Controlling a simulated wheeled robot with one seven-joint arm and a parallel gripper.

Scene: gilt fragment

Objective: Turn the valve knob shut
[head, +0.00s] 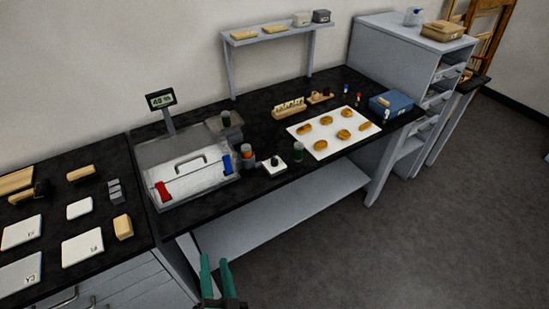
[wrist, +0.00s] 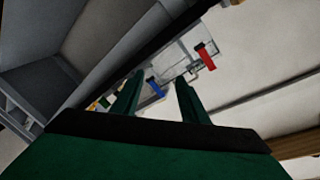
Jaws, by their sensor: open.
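My gripper (head: 215,264) is open and empty, with two green fingers, low in front of the black bench; its fingers also show in the wrist view (wrist: 157,88). On the bench stands a clear-walled box (head: 189,178) with a grey bar handle. A red piece (head: 164,191) is at its front left and a blue piece (head: 227,164) at its right. The wrist view also shows the red piece (wrist: 207,56) and the blue piece (wrist: 155,86). A small dark knob (head: 275,160) sits on a white square plate right of the box. I cannot tell which piece is the valve knob.
A display (head: 160,99) stands behind the box. Small jars (head: 298,152) stand near the plate. A white sheet (head: 305,128) with several golden pieces lies farther right, near a blue box (head: 391,103). A lower shelf (head: 285,215) spans under the bench. The floor at right is clear.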

